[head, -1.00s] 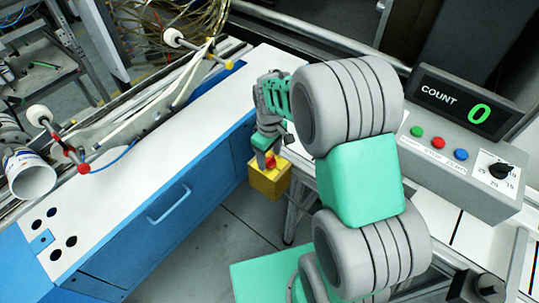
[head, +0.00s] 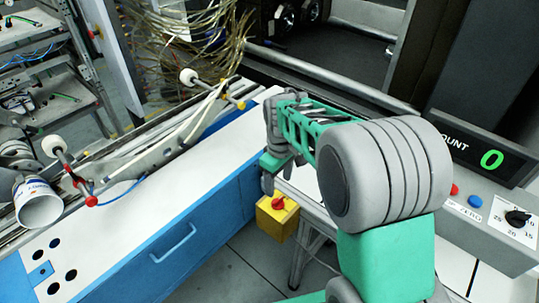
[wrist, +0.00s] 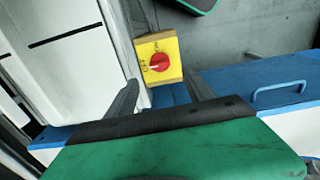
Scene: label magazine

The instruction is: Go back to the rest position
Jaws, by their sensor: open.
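My gripper (head: 277,178) is open and empty. It hangs near the right end of the blue and white cabinet, just above a yellow box with a red knob in the head view. In the wrist view its two dark fingers (wrist: 162,84) stand apart, with nothing between them. The yellow box (head: 277,222) also shows in the wrist view (wrist: 174,47), beyond the fingertips, with its red knob (wrist: 159,62) facing the camera. My arm hides part of the counter box.
The blue cabinet (head: 195,225) with its white top (head: 150,200) fills the left. A counter display (head: 492,160) reads 0 at right, above a grey control panel (head: 460,233). A white cup (head: 38,205) lies at far left. Grey floor (head: 245,262) shows between.

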